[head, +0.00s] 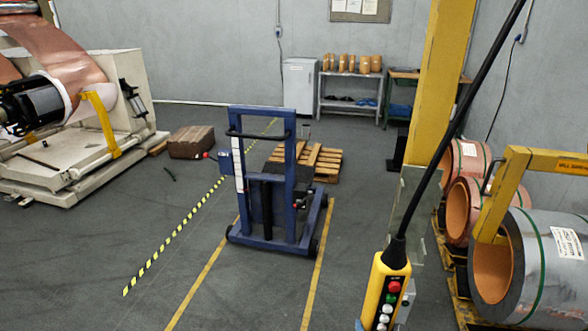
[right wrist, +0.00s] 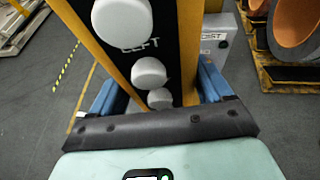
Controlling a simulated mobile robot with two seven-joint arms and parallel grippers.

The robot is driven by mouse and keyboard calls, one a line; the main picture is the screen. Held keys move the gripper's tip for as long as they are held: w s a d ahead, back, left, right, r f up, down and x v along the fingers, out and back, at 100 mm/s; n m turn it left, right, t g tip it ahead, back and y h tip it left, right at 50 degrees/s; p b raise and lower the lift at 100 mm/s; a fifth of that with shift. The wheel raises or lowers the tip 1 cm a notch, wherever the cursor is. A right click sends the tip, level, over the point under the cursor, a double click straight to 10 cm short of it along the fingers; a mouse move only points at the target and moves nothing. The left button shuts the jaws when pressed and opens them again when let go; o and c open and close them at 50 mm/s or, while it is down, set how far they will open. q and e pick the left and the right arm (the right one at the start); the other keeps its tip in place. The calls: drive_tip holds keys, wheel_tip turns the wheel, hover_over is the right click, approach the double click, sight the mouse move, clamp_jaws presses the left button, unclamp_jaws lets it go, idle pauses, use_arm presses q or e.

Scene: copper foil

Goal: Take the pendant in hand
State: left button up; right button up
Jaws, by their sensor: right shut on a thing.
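The pendant (head: 390,285) is a yellow hand control with a red button and several other buttons on a dark face. It hangs upright from a thick black cable at the lower right of the head view. In the right wrist view the pendant (right wrist: 185,60) stands between the two blue fingers of my right gripper (right wrist: 160,95), with white buttons and printed lettering facing the camera. My right gripper is shut on it. In the head view only small parts of this gripper show at the bottom edge beside the pendant. My left gripper is not in view.
A yellow post (head: 437,90) stands behind the pendant. Large copper coils (head: 490,265) and a yellow hook frame (head: 510,170) are on the right. A blue lift truck (head: 270,180) stands mid-floor. A foil machine (head: 60,120) is at left. Floor between is mostly clear.

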drive_tip(key=shift+n+y, duration=0.3)
drive_tip(key=shift+y, duration=0.1)
drive_tip(key=a+f, duration=0.1)
drive_tip(key=w+a+f, duration=0.1)
drive_tip(key=a+f, duration=0.1)
drive_tip(key=shift+w+f, duration=0.15)
drive_tip(key=shift+f, duration=0.05)
drive_tip(key=shift+w+a, duration=0.1)
use_arm(q)
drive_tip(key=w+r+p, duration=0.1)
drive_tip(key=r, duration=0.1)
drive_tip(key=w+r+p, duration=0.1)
drive_tip(key=p, duration=0.1)
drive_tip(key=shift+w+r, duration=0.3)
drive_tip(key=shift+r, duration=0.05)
use_arm(e)
drive_tip(key=w+a+r+n+g+y, duration=0.1)
drive_tip(key=a+r+n+y, duration=0.3)
drive_tip(key=r, duration=0.4)
drive_tip(key=w+a+r+n+g+y, duration=0.2)
drive_tip(key=a+r+n+y, duration=0.2)
drive_tip(key=r, duration=0.3)
drive_tip(key=shift+r+y, duration=0.4)
